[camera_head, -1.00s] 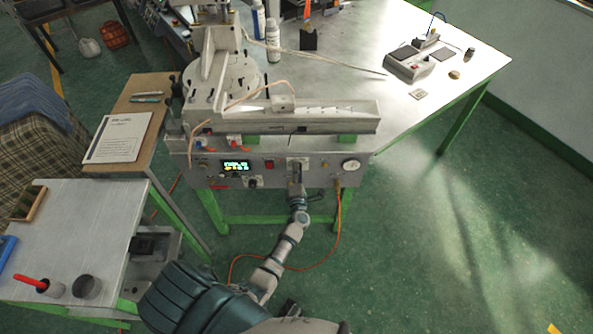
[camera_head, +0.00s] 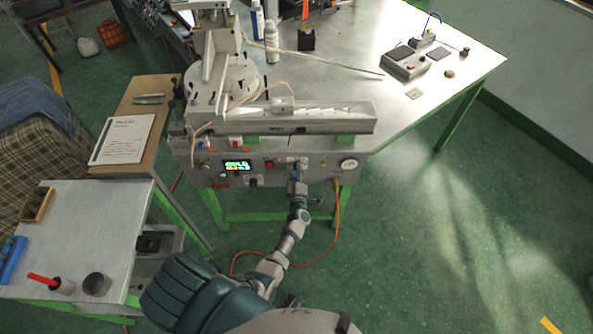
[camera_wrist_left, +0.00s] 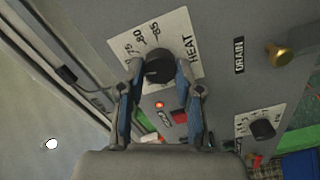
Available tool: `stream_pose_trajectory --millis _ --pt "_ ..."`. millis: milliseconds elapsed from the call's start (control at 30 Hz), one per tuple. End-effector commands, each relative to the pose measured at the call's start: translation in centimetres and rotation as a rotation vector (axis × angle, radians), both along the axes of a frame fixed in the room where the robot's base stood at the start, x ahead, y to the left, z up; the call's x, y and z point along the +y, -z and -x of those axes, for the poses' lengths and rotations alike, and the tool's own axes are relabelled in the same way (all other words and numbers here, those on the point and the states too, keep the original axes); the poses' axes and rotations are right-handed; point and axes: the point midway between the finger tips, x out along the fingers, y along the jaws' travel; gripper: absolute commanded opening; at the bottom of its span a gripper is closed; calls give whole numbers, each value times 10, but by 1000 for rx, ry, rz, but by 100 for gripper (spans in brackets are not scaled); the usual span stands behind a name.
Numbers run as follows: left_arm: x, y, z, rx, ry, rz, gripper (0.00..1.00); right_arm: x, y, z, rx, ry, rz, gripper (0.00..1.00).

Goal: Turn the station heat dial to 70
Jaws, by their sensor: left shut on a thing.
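The heat dial (camera_wrist_left: 157,68) is a round black knob on a white scale plate marked HEAT, with 75, 80 and 85 readable. My left gripper (camera_wrist_left: 158,76) is shut on the dial, one blue-grey finger on each side. The scale's lower end and the exact pointer setting are hard to read. In the head view my left gripper (camera_head: 297,178) is at the front panel of the station (camera_head: 322,172) and hides the dial. My right gripper is not in view.
The panel also carries a lit display (camera_head: 237,166), a red switch (camera_head: 269,165) and a pressure gauge (camera_head: 349,164). In the wrist view a brass knob (camera_wrist_left: 279,56) and a second black dial (camera_wrist_left: 262,129) are to the right. An orange hose (camera_head: 337,205) hangs near my arm.

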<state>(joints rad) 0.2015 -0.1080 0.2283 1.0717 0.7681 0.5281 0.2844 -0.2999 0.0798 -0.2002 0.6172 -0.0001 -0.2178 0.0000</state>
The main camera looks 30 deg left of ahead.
Motion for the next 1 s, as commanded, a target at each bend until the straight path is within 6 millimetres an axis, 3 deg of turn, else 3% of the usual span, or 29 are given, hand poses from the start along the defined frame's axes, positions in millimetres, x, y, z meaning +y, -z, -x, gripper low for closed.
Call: stream_pose_trajectory --millis 33,533,567,633,1000 --pt "-5 7 2 19 10 1 0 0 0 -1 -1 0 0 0" --pt "-5 9 2 29 10 -11 0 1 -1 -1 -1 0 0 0" --pt "-5 8 2 29 10 -11 42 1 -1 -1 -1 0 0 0" --pt "-5 8 2 27 8 -13 59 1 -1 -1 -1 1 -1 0" --pt "-4 4 5 18 3 -16 60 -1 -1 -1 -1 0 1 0"
